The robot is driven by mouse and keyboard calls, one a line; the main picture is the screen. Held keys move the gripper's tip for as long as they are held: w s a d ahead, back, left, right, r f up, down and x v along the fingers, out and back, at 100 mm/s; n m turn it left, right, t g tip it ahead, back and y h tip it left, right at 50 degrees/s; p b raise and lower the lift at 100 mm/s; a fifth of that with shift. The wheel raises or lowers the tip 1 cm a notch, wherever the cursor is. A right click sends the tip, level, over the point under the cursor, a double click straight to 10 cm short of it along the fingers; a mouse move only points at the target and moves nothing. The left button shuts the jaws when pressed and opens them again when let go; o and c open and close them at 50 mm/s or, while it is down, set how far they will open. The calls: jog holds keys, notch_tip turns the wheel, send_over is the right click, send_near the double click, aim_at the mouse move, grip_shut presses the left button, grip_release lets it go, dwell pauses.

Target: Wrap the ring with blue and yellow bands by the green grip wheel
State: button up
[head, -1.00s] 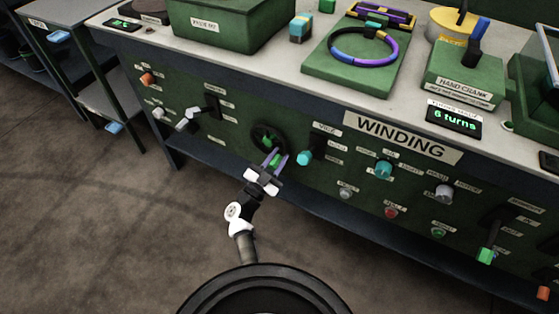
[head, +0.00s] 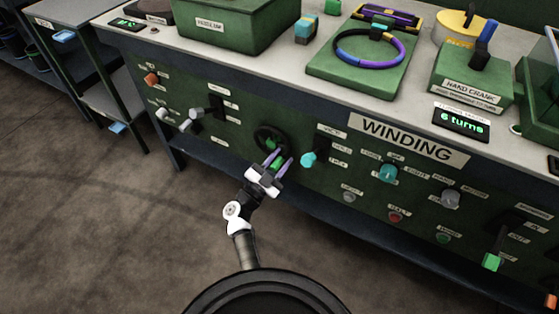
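The ring (head: 338,52) lies on a green block (head: 345,80) on the bench top. Blue, purple and dark stretches show on it; I cannot make out a yellow band clearly. A green and dark clamp-like part (head: 378,29) sits at its far side. The dark wheel (head: 262,134) is on the bench's front panel, with its green grip (head: 277,162) low on it. My gripper (head: 281,157) is at this grip, its two purple fingers apart on either side of it. I cannot tell whether they touch it.
A "WINDING" label (head: 405,141) and several knobs are right of the wheel, a teal knob (head: 308,160) closest. A display (head: 461,120) reads "6 turns" below the hand crank block (head: 470,86). Grey levers (head: 190,118) are at left. Open floor lies in front.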

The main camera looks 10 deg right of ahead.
jog(key=shift+a, duration=0.1)
jog(key=s+a+p, duration=0.2)
jog(key=s+a, duration=0.7)
jog(key=shift+a+f+p, duration=0.2)
jog(key=shift+a+p, duration=0.1)
jog(key=shift+p, duration=0.05)
